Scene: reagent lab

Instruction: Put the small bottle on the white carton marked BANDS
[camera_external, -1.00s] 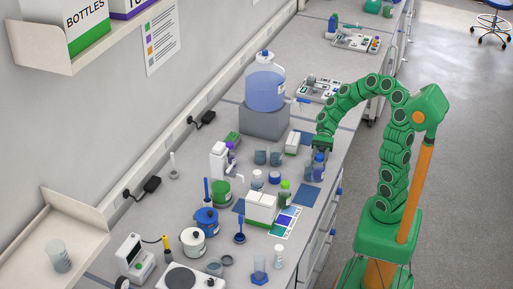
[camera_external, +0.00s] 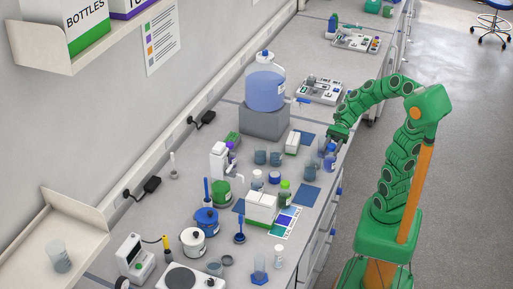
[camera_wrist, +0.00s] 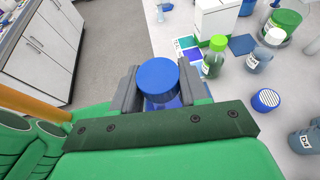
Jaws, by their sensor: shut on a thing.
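A small blue bottle with a blue cap (camera_wrist: 157,76) is between the two grey fingers of my gripper (camera_wrist: 159,88), which is shut on it. In the external view the bottle (camera_external: 330,158) hangs below my gripper (camera_external: 335,141) at the bench's right edge. A white carton with a green stripe (camera_external: 262,207) stands farther toward the front of the bench, apart from the bottle. It also shows at the top of the wrist view (camera_wrist: 213,20). A smaller white and green carton (camera_external: 293,143) stands behind. I cannot read lettering on either carton.
A green-capped bottle (camera_external: 284,190) stands beside the larger carton, near a coloured card (camera_external: 288,222). Beakers (camera_external: 276,158) and a blue lid (camera_external: 275,177) stand left of my gripper. A blue mat (camera_external: 307,196) at the bench edge looks bare.

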